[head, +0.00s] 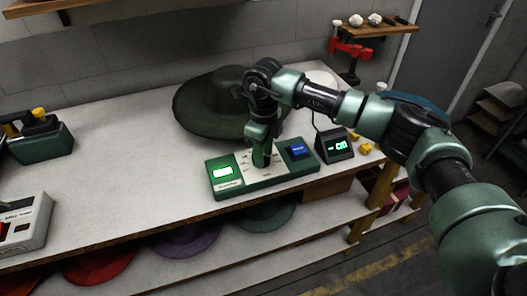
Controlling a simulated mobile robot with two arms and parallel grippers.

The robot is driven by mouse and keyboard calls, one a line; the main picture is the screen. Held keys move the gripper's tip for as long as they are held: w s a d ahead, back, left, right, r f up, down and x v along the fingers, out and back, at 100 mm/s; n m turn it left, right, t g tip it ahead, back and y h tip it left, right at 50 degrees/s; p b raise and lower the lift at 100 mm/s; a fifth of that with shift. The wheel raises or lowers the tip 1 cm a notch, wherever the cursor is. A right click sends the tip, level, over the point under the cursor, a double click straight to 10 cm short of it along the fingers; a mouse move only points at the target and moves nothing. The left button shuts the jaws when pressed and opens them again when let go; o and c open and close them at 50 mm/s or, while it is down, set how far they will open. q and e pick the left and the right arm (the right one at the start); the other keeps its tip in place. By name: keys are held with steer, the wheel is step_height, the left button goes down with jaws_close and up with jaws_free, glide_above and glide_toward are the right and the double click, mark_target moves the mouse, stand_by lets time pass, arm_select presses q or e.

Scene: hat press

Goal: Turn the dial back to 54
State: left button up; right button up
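The dial sits in the middle of a green control box (279,182) on the white bench. My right gripper (262,163) points down onto the dial from above and hides it, so its pointer and setting cannot be read. The fingers look close together at the dial; whether they grip it is too small to tell. The box has a lit green button (222,172) on its left and a blue button (298,150) on its right. A small black display (335,146) beside the box shows "-- cm" in green. My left gripper is out of view.
A dark green wide-brimmed hat (208,106) lies behind the box. Small yellow blocks (366,148) lie right of the display. A grey device (22,226) and a green toolbox-like item (40,139) stand at the left. The bench middle-left is clear. Several hats lie on the shelf below.

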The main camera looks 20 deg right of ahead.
jaws_close()
steer(key=n+b, duration=0.2)
steer(key=shift+w+f+n, duration=0.1)
steer(key=shift+f+n, duration=0.05)
steer(key=shift+n, duration=0.15)
steer(key=n+b, duration=0.2)
steer(key=shift+w+d+n, duration=0.1)
steer(key=shift+n, duration=0.2)
steer(key=n+b, duration=0.2)
steer(key=n, duration=0.1)
steer(key=shift+w+n, duration=0.15)
steer(key=shift+n, duration=0.15)
steer(key=shift+w+r+n+b, duration=0.15)
steer(key=shift+n+b, duration=0.35)
steer(key=shift+n, duration=1.3)
